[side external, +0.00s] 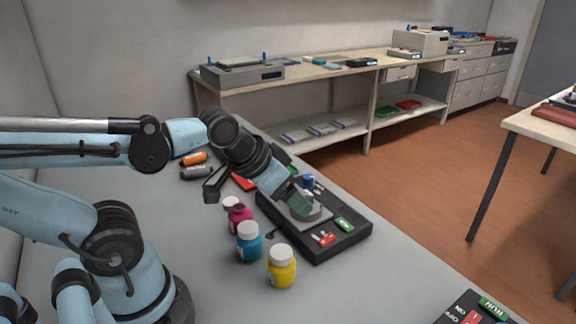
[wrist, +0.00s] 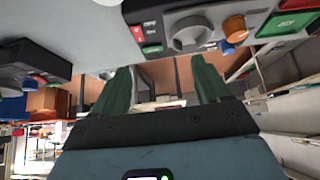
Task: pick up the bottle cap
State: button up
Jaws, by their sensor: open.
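White caps sit on a blue bottle (side external: 249,246), a yellow bottle (side external: 281,270) and a magenta bottle (side external: 239,217) in the side view. Their caps are the blue bottle's cap (side external: 248,228), the yellow bottle's cap (side external: 281,251) and the magenta bottle's cap (side external: 231,202). I cannot tell which cap is meant. My gripper (side external: 303,203) is to the right of the bottles, over a black control box (side external: 341,244). In the wrist view, my gripper's (wrist: 162,84) green fingers are apart with nothing visibly held. Part of its fingertips is hidden in the side view.
The box carries a grey dial (wrist: 189,36), an orange knob (wrist: 235,27) and a green button (wrist: 291,23). Orange and grey cylinders (side external: 194,159) lie behind the bottles. Another control box (side external: 476,310) is at the lower right. Grey table (side external: 350,290) is clear between.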

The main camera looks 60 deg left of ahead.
jog(key=m+g, duration=0.7)
jog(key=m, duration=0.4)
send_over(230, 201)
notch_tip(230, 201, down, 3)
jog(key=shift+a+f, duration=0.1)
jog(key=shift+f, duration=5.25)
jog(key=shift+c, duration=0.2)
jog(key=c, duration=1.1)
jog(key=shift+o, duration=0.2)
jog(key=shift+r, duration=0.1)
